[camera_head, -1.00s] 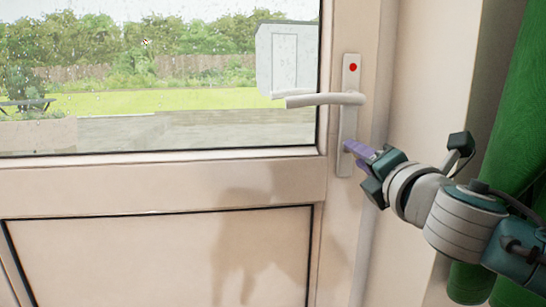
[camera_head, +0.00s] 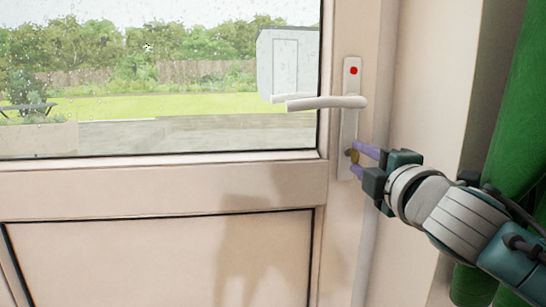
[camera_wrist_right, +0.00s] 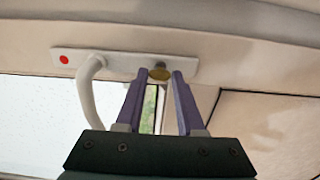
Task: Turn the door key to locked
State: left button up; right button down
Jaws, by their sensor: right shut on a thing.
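The brass door key (camera_head: 354,156) sits in the lower part of the white lock plate (camera_head: 349,122), below the door handle (camera_head: 325,102). In the right wrist view the key's round bow (camera_wrist_right: 160,74) shows between my fingertips. My right gripper (camera_head: 361,160) is shut on the key, with one purple finger above it and one below in the head view. It also shows in the right wrist view (camera_wrist_right: 159,77). A red dot (camera_head: 353,71) marks the top of the plate. My left gripper is not in view.
The white handle (camera_wrist_right: 92,85) stands out close beside my fingers in the right wrist view. The cream door (camera_head: 160,185) has a rain-spotted window. A green curtain (camera_head: 505,140) hangs at the right, close to my right arm.

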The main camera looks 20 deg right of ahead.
dwell(0.4)
jog(key=c, duration=0.5)
grip_release()
jog(key=p+v, duration=0.1)
jog(key=v, duration=0.9)
